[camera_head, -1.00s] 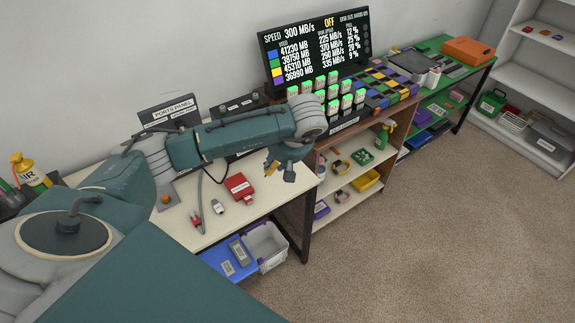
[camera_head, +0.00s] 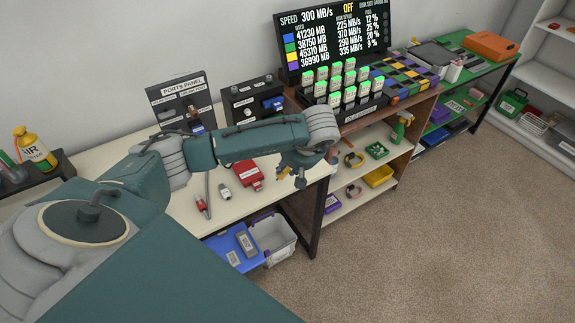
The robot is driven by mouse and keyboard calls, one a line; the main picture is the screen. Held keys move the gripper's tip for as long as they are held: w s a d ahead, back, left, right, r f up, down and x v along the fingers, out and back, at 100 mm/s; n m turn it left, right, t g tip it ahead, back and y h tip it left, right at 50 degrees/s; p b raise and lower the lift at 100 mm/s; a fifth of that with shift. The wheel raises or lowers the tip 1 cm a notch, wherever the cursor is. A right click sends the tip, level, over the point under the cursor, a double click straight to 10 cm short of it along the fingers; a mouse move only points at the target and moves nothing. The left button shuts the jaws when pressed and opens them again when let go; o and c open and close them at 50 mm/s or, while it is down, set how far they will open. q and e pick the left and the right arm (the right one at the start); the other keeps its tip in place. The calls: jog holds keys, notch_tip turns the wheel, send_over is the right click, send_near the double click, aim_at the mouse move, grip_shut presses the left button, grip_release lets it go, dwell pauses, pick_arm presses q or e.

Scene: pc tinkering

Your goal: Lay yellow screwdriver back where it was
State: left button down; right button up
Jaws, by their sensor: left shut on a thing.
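My left gripper (camera_head: 293,178) hangs at the end of the teal arm, over the right front corner of the white table (camera_head: 228,210). It points down and is shut on the yellow screwdriver (camera_head: 284,173). Only a small yellow-orange part of the screwdriver shows beside the fingers; the rest is hidden or too small to make out. I cannot tell whether it touches the table. My right gripper is not in view.
A red box (camera_head: 248,175), a small white plug (camera_head: 225,191) and a red connector (camera_head: 201,206) lie left of the gripper. Ports panels (camera_head: 187,98) stand behind. A brown shelf (camera_head: 395,133) adjoins at right.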

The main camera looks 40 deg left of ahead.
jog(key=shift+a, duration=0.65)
